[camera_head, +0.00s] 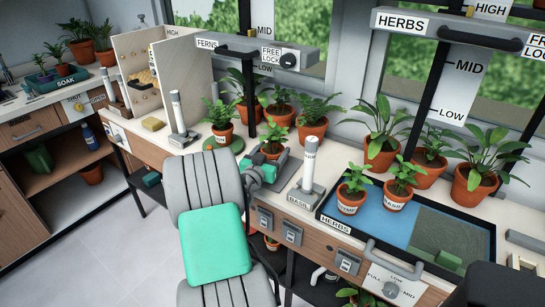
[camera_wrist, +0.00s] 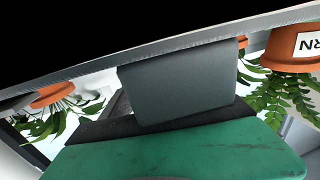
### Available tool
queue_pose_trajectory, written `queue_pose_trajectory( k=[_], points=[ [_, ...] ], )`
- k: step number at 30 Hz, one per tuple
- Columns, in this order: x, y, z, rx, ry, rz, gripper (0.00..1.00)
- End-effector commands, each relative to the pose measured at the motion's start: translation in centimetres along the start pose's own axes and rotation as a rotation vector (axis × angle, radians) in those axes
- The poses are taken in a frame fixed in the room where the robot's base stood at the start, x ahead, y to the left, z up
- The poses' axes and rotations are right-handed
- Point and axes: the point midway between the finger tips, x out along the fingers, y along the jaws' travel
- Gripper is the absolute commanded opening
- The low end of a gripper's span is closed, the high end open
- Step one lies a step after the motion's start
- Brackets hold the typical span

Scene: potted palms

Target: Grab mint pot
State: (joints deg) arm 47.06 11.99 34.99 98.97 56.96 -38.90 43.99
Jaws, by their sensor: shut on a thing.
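My gripper (camera_head: 264,169) is at the counter's middle, low beside a leafy herb in a terracotta pot (camera_head: 273,149). It is shut on this pot, as far as I can tell; the jaws partly hide it. I cannot read a mint label on it. In the wrist view a dark grey block and a green part of mine fill the middle, and the held pot is not clear. Two other herb pots, a left one (camera_head: 350,200) and one that seems marked basil (camera_head: 397,195), stand upright on the blue part of the herbs tray (camera_head: 332,235).
A grey post with a basil sign (camera_head: 307,165) stands close right of my gripper. Fern pots (camera_head: 222,132) stand behind it, under the ferns rail (camera_head: 255,50). Larger pots (camera_head: 473,185) line the back right. The tray's front right is mostly clear, with a green block (camera_head: 448,260).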

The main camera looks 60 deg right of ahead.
Motion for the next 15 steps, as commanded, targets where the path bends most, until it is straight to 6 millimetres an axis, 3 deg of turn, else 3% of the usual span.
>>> queue_pose_trajectory(
  k=[5,15],
  points=[
    [-0.01,-0.01,0.01,0.0,0.0,0.0,0.26],
    [0.02,-0.02,-0.77,0.002,0.003,0.0,0.25]
  ],
)
